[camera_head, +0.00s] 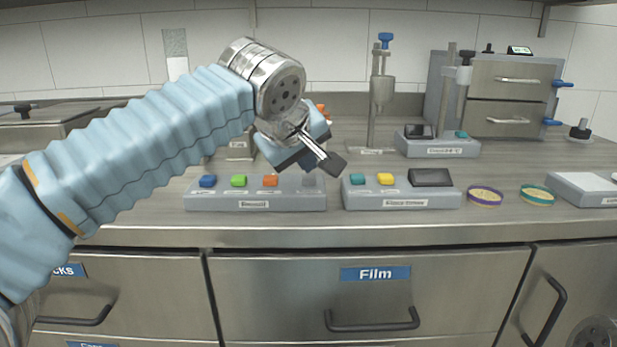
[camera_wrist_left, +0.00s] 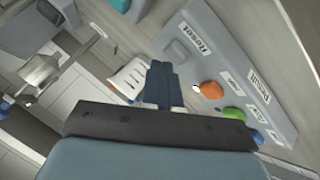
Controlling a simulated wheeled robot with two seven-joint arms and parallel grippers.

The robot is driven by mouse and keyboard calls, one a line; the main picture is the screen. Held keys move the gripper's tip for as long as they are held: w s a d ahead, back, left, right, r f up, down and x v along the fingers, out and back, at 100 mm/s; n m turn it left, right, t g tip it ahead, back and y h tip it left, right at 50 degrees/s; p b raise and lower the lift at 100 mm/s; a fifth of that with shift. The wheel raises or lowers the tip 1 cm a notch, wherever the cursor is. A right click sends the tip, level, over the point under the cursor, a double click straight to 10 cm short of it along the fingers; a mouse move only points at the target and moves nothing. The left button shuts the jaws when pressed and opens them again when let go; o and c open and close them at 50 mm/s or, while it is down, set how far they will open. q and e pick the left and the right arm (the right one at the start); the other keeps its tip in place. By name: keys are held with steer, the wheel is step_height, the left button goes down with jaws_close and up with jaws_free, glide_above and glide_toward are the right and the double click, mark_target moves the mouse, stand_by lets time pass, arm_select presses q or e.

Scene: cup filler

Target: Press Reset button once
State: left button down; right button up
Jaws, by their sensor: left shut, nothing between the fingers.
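A grey button box (camera_head: 226,202) stands on the counter with blue (camera_head: 207,181), green (camera_head: 238,181) and orange (camera_head: 270,181) buttons. A pale grey button (camera_head: 308,181) sits at its right end, partly behind my gripper. In the left wrist view the box (camera_wrist_left: 245,60) lies at upper right, and a label reading "Reset" (camera_wrist_left: 196,34) is beside the pale button (camera_wrist_left: 177,50). My left gripper (camera_head: 335,163) is shut and empty, above and near the box's right end. Its fingertips (camera_wrist_left: 162,68) appear apart from the buttons, though the exact gap is hard to tell. My right gripper is out of view.
A second box (camera_head: 400,203) with teal and yellow buttons stands just to the right. A filler stand (camera_head: 382,92) and a steel cabinet (camera_head: 512,92) are behind. Two round dishes (camera_head: 485,196) (camera_head: 537,195) lie at right. Drawers (camera_head: 300,290) are below the counter edge.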

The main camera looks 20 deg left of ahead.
mark_target(306, 179)
arm_select(q)
steer(key=shift+f+b, duration=0.4)
steer(key=shift+f, duration=0.1)
stand_by(0.6)
steer(key=shift+r+p, duration=0.85)
steer(key=shift+r, duration=0.1)
steer(key=shift+r, duration=0.1)
step_height(306, 179, up, 5)
steer(key=p, duration=0.4)
steer(key=shift+p, duration=0.35)
